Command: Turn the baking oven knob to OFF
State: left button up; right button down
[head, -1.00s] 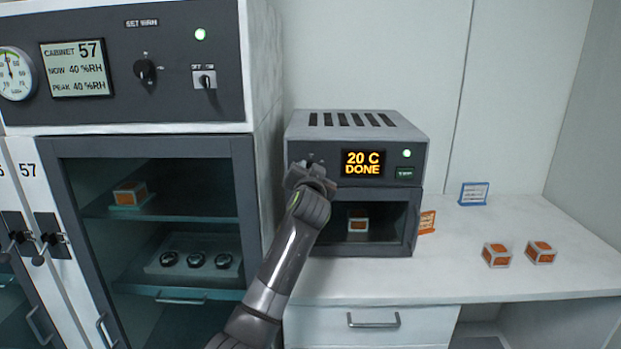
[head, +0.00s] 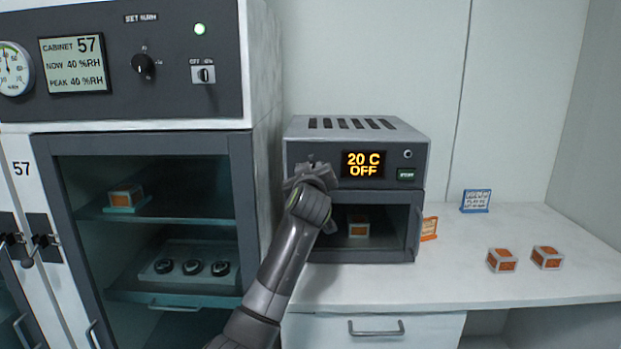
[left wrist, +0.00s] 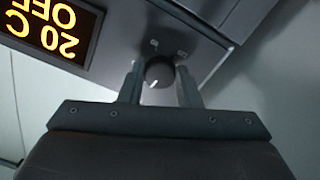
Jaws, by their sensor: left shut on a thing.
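The baking oven (head: 355,130) is a small grey box on the white bench. Its display (head: 363,164) reads "20 C OFF", and the lamp right of the display is dark. My left gripper (head: 311,172) is at the left of the oven's front panel and hides the knob in the head view. In the left wrist view the dark round oven knob (left wrist: 159,73) with a white pointer line sits between my left gripper's two fingers (left wrist: 160,85), which are shut on it. The panel marks near the knob are too small to read. My right gripper is not in view.
A humidity cabinet (head: 145,200) with a glass door stands at the left. Two similar boxes (head: 502,260) and a blue sign (head: 475,201) stand on the bench (head: 450,285) at the right.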

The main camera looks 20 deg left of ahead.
pick_arm(q)
jog(key=shift+n+b, duration=0.3)
jog(key=shift+n, duration=0.7)
jog(key=o, duration=1)
jog(key=shift+c, duration=0.2)
jog(key=b+v, duration=0.2)
jog(key=v, duration=1.5)
